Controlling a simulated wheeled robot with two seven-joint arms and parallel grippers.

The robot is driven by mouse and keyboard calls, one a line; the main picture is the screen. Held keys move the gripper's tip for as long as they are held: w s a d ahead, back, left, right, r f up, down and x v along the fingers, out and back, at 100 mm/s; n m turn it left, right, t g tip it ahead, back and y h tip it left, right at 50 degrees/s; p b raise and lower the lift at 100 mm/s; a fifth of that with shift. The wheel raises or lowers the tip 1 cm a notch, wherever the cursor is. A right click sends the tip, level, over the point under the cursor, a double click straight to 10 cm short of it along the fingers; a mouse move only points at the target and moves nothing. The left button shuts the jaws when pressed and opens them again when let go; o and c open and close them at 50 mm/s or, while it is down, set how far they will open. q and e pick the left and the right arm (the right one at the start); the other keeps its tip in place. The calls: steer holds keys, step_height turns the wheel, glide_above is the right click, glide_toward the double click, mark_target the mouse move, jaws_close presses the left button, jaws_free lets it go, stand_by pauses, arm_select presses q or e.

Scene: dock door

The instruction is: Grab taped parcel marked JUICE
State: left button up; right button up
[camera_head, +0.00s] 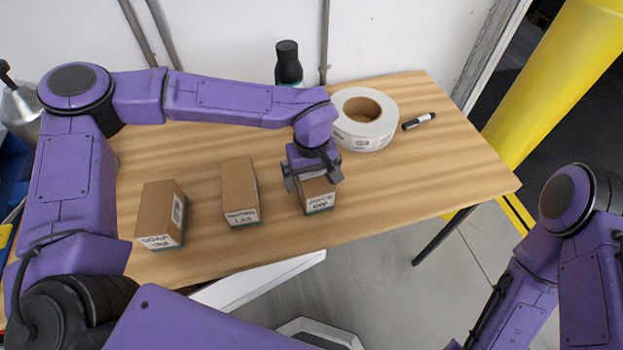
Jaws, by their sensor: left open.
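The taped parcel marked JUICE (318,203) is a small brown box on the wooden table, right of two similar boxes. Its front label shows handwritten "JUICE" and a second line. My left gripper (313,180) is open, pointing down right over this parcel with a finger at either side of its top. The gripper hides the back and part of the top of the parcel. I cannot tell if the fingers touch it. My right arm shows at the lower right, but its gripper is not in view.
Two other boxes stand on the table (400,190): a middle box (239,190) and a left box (160,213). A white tape roll (363,120), a black marker (419,121) and a dark bottle (288,65) are behind. A yellow post (550,80) stands at the right.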

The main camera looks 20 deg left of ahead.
arm_select(q)
steer(key=c, duration=1)
steer(key=shift+c, duration=1.4)
steer(key=shift+r, duration=0.1)
